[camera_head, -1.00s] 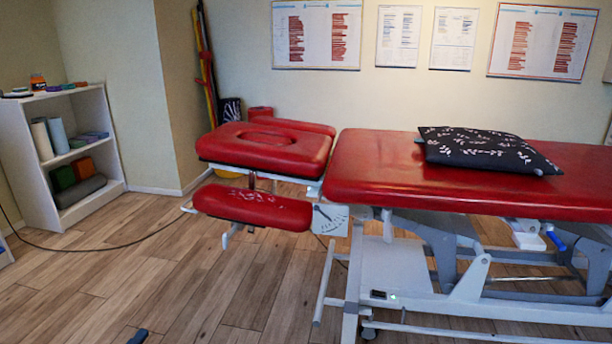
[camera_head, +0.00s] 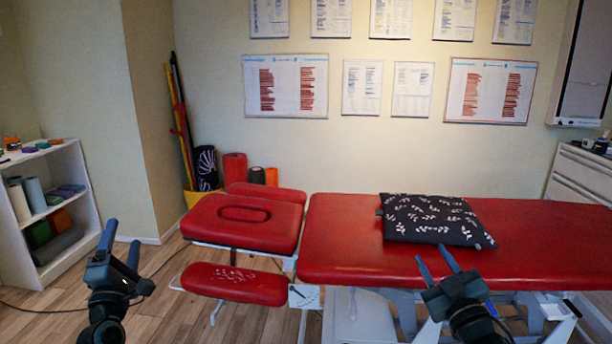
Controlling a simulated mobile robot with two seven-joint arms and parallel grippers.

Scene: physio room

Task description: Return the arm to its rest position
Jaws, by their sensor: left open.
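My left gripper (camera_head: 121,245) is at the lower left, its blue-tipped fingers pointing up and spread apart with nothing between them. It shows against the floor, between the shelf and the red treatment table. My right gripper (camera_head: 431,256) is at the lower right, in front of the table's red top in the picture. Its two blue fingers also point up, apart and empty. Only the ends of both arms show; the rest is below the frame.
The red treatment table (camera_head: 345,240) fills the middle and right, with a black patterned pillow (camera_head: 432,220) on it. A white shelf (camera_head: 92,200) with rolls and blocks stands at the left.

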